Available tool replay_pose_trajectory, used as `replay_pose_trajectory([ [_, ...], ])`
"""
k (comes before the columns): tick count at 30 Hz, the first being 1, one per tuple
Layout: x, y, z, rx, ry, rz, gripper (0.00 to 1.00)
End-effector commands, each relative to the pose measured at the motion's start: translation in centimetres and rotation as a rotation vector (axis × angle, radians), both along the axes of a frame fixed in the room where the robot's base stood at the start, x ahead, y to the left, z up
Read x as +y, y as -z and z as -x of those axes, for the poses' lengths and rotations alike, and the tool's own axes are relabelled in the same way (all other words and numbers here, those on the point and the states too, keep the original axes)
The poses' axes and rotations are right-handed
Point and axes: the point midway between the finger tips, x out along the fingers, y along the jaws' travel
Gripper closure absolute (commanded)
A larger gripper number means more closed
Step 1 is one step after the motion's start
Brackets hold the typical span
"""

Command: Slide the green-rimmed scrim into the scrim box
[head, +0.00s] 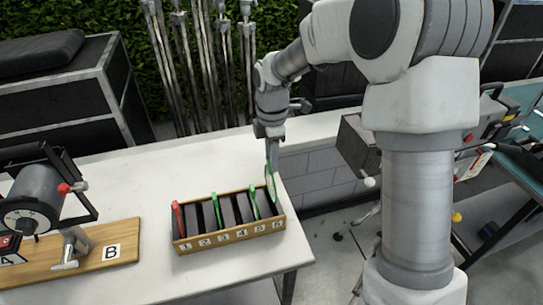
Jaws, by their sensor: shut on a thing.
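My gripper (271,138) points down above the right end of the scrim box and is shut on a green-rimmed scrim (272,183). The scrim hangs upright, nearly edge-on, below the fingers. Its lower end meets the right end of the box in the picture, by number 6; I cannot tell whether it is inside a slot. The scrim box (205,242) is wooden with dark dividers and slots numbered 1 to 6 along the front. A red-rimmed scrim (177,216) stands near slot 1. Other green-rimmed scrims stand near slot 3 (216,209) and slot 5 (253,203).
The box sits near the white table's (140,190) right front corner. A wooden board (105,263) marked A and B, with a lamp (38,196), lies to the left. Several metal stands (170,60) are behind the table. The table behind the box is clear.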

Motion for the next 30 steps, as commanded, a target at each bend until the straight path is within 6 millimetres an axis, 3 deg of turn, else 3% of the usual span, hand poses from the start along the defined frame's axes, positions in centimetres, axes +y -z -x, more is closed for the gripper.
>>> replay_pose_trajectory([
  [18,0.0,2.2,0.0,0.001,0.0,0.0,1.0],
  [30,0.0,2.2,0.0,0.0,0.0,0.0,1.0],
])
